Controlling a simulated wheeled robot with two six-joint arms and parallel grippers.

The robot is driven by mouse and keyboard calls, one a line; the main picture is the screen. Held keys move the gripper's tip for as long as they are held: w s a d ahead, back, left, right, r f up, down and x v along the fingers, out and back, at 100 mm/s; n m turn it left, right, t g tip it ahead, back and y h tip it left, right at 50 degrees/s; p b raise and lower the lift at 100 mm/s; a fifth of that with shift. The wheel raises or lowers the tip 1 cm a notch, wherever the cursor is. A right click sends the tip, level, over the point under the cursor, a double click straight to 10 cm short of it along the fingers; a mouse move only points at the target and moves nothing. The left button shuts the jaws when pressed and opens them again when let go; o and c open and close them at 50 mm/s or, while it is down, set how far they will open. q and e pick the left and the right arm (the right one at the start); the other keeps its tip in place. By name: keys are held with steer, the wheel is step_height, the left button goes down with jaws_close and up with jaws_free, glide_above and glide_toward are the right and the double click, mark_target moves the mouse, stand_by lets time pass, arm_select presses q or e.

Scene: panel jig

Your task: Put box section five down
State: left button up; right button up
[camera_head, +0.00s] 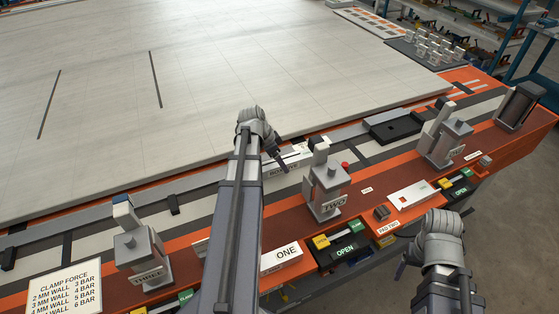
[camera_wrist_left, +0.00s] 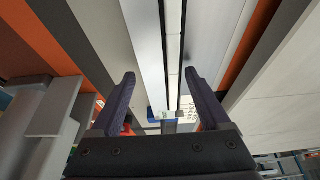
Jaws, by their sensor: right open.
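A white block with dark lettering that seems to begin with BOX (camera_head: 287,165) sits beside my left gripper (camera_head: 281,160), partly hidden by it; I cannot read the number. In the left wrist view my left gripper (camera_wrist_left: 160,76) has its two dark fingers apart. A long pale bar (camera_wrist_left: 147,40) runs lengthwise in the gap between them, and I see no finger pressed on it. I cannot tell for sure that this bar is box section five. My right gripper (camera_head: 403,266) is open and empty at the lower right, in front of the bench edge.
A large pale panel (camera_head: 200,70) fills the back. Clamp posts stand along the orange bench edge: THREE (camera_head: 142,255), TWO (camera_head: 327,190) and another (camera_head: 446,145). A black tray (camera_head: 395,127) and switch boxes (camera_head: 343,243) sit nearby. A clamp-force sign (camera_head: 67,290) is front left.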

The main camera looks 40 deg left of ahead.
arm_select(q)
steer(key=shift+r+p, duration=0.45)
steer(key=shift+p, duration=0.05)
steer(key=p+v, duration=1)
steer(key=v, duration=0.1)
steer(key=shift+s+r, duration=0.15)
steer(key=shift+s, duration=0.05)
steer(key=shift+s+a, duration=0.1)
